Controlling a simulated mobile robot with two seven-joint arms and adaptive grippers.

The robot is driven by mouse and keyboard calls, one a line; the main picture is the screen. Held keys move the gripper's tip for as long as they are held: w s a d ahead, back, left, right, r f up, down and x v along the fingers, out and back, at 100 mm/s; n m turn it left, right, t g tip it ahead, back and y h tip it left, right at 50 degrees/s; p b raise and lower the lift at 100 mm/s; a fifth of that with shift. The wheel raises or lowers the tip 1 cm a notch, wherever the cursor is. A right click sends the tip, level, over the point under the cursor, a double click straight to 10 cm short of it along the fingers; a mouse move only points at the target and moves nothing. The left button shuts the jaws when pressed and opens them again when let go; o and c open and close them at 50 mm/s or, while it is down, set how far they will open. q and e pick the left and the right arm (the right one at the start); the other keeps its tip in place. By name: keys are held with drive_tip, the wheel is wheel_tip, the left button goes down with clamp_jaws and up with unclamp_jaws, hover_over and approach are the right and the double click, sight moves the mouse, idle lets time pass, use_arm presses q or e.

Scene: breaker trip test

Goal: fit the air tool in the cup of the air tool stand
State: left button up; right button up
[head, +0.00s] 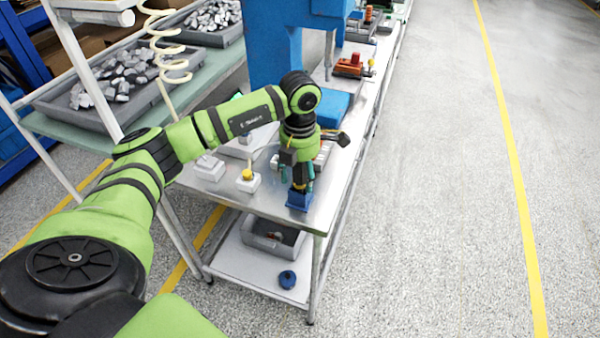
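My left gripper (298,173) points down at the near end of the metal bench, with its fingertips low over a blue block-like cup (299,200), which I take for the cup of the air tool stand. A dark, slim body with a yellow band, likely the air tool (299,185), shows between the fingers, just above or at the cup's mouth. The gripper hides most of it, and I cannot tell whether the fingers press on it or whether it is inside the cup. My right gripper is not in view.
A white box with a yellow button (248,180) and a white block (209,168) stand left of the cup. A blue press-like column (272,45) rises behind. A grey bin (272,236) and a blue round item (287,279) are on the lower shelf. The floor at right is clear.

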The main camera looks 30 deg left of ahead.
use_arm(q)
wheel_tip(320, 180, up, 12)
idle(0.6)
drive_tip(key=o, duration=0.9)
drive_tip(key=shift+c, duration=0.2)
wheel_tip(320, 180, up, 9)
drive_tip(key=p, duration=0.7)
